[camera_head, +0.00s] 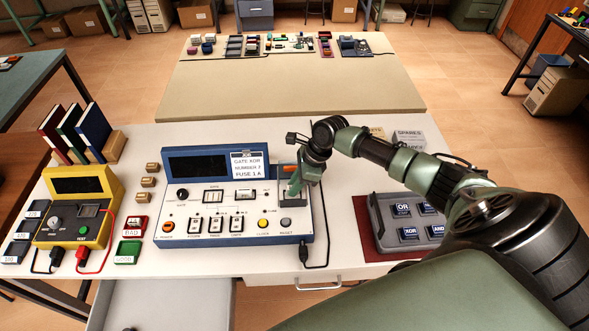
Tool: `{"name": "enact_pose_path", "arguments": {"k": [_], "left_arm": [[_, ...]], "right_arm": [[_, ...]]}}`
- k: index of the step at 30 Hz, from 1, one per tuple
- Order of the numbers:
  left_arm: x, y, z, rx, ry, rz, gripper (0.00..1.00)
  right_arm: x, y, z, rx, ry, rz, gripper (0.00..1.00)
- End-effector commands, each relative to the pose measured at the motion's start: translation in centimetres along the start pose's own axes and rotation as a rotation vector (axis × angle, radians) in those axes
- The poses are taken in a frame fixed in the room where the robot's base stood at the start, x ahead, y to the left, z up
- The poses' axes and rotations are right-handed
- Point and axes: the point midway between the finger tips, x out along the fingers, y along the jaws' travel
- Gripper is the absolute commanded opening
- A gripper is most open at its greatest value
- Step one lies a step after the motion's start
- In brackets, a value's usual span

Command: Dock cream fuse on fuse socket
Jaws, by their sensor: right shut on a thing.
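My right gripper (294,188) reaches down over the right end of the blue and white console (193,226). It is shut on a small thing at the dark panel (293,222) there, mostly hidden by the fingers. I cannot tell what that thing is. A pale piece in a dark-framed slot (245,198) sits in the middle of the console, left of the gripper. It may be the cream fuse in the fuse socket, but it is too small to be sure. The console's card (251,162) reads gate XOR, number 7, fuse 1 A. My left gripper is out of view.
Several small brown blocks (147,182) stand left of the console. A grey tray of gate blocks (381,222) lies right. A black cable runs beside the console.

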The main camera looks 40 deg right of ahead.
Motion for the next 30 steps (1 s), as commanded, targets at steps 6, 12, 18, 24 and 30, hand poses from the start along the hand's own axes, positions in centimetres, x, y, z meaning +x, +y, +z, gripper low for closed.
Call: {"name": "enact_pose_path", "arguments": {"k": [6, 12, 18, 24, 30], "left_arm": [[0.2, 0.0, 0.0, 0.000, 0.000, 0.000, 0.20], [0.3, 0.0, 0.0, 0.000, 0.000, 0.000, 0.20], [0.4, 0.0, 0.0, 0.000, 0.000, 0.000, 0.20], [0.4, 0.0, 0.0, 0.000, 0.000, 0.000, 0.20], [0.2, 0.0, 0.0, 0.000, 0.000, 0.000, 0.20]], "right_arm": [[0.5, 0.0, -0.2, 0.001, 0.000, 0.000, 0.00], [0.8, 0.0, -0.3, 0.001, 0.000, 0.000, 0.00], [1.2, 0.0, -0.5, 0.001, -0.001, 0.000, 0.00], [1.4, 0.0, -0.6, 0.000, 0.000, 0.000, 0.26], [1.2, 0.0, -0.5, 0.000, 0.000, 0.000, 0.26]]}}
